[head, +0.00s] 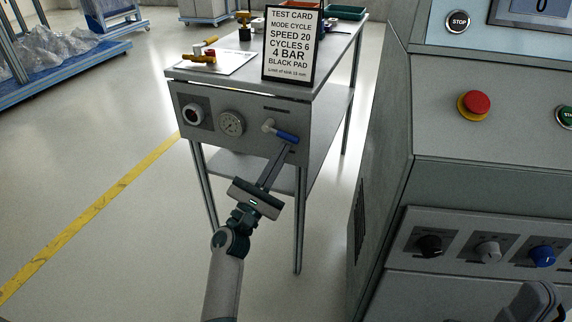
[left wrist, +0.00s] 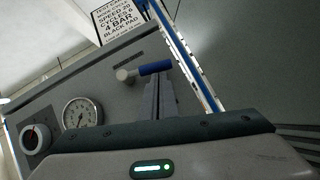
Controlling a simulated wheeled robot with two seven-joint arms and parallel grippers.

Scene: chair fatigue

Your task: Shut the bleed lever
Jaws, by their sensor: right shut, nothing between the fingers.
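The bleed lever (head: 286,136) has a blue handle on a pale pivot at the right of the grey bench front panel. Its handle points right and slightly down in the head view. In the left wrist view the blue handle (left wrist: 155,68) lies across the picture, just past the fingertips. My left gripper (head: 288,148) has its narrow fingers together, tips at the handle's lower side; whether they touch it I cannot tell. Its fingers (left wrist: 157,88) hold nothing visible. My right gripper (head: 535,303) shows only in part at the bottom right, away from the lever, its fingertips hidden.
The panel also bears a pressure gauge (head: 231,123) and a round dark-faced knob (head: 193,116). A test card (head: 290,46) stands on the bench top above the lever. A grey control console (head: 480,160) stands close on the right. Open floor lies left.

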